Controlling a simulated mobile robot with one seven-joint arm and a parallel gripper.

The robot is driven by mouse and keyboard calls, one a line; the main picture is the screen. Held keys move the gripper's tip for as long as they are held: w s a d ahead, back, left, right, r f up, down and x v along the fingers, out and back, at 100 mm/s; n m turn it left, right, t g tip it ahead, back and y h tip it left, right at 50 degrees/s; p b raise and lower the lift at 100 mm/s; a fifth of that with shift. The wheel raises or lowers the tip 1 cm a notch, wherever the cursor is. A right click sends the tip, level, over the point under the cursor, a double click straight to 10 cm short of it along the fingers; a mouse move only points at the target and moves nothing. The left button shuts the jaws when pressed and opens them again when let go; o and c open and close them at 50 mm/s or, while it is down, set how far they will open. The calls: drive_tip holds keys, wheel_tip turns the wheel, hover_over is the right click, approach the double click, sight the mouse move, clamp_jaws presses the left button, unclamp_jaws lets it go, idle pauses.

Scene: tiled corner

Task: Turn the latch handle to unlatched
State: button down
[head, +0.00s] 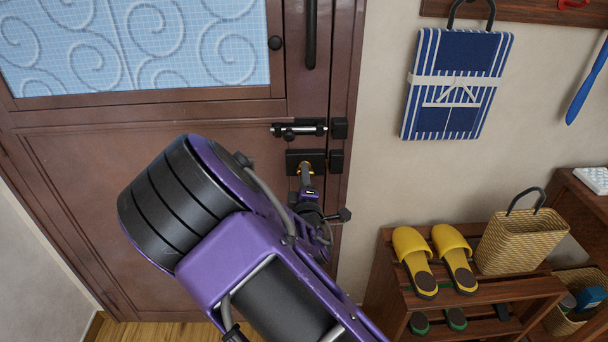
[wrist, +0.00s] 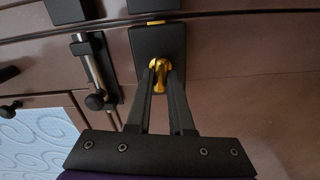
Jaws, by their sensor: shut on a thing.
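The latch handle is a small brass lever (wrist: 158,88) on a black plate (wrist: 148,41) fixed to the brown door. In the head view the black plate (head: 296,157) sits near the door's right edge, below a sliding bolt. My gripper (wrist: 160,68) is shut on the brass handle, one black finger on each side of it. In the head view my gripper (head: 305,172) reaches up to the plate, and the handle is mostly hidden there. The exact angle of the handle is hard to tell.
The sliding bolt (head: 299,129) with a black knob is close above the plate; it also shows in the wrist view (wrist: 90,66). A vertical black door pull (head: 311,34) is higher up. A shoe rack (head: 480,291) with yellow slippers (head: 411,252) stands right of the door.

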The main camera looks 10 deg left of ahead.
drive_tip(key=shift+n, duration=1)
drive_tip(key=c, duration=0.8)
unclamp_jaws()
drive_tip(key=p+v, duration=0.4)
drive_tip(key=v, duration=1.3)
drive_tip(key=shift+s+p, duration=0.2)
drive_tip(key=shift+p, duration=0.15)
